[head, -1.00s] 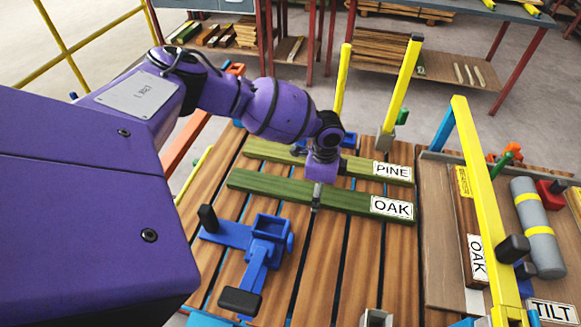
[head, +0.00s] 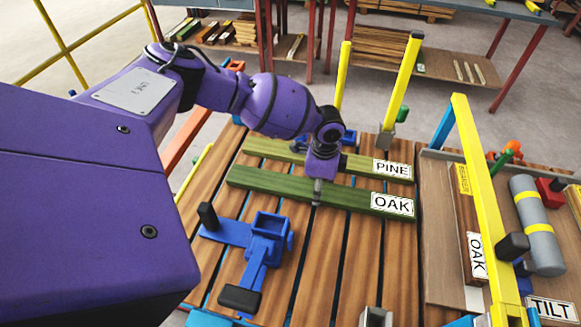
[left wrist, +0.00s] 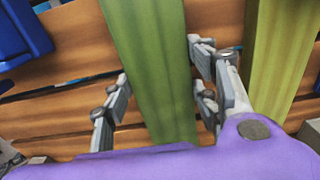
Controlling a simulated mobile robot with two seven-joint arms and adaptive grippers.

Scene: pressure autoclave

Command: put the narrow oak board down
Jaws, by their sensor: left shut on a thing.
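The green board labelled OAK (head: 270,187) lies across the slatted bench, its label at the right end. It looks flat on the slats. My left gripper (head: 317,192) is at its middle from above, shut on it; in the left wrist view the fingers (left wrist: 160,68) stand on either side of the green board (left wrist: 150,30). The lighter green board labelled PINE (head: 270,150) lies just behind it, roughly parallel and apart, and also shows in the left wrist view (left wrist: 278,50). My right gripper is not in view.
A blue clamp (head: 268,228) stands on the bench in front of the boards. Yellow posts (head: 402,85) rise behind. Slats (head: 340,250) in front of the board are clear.

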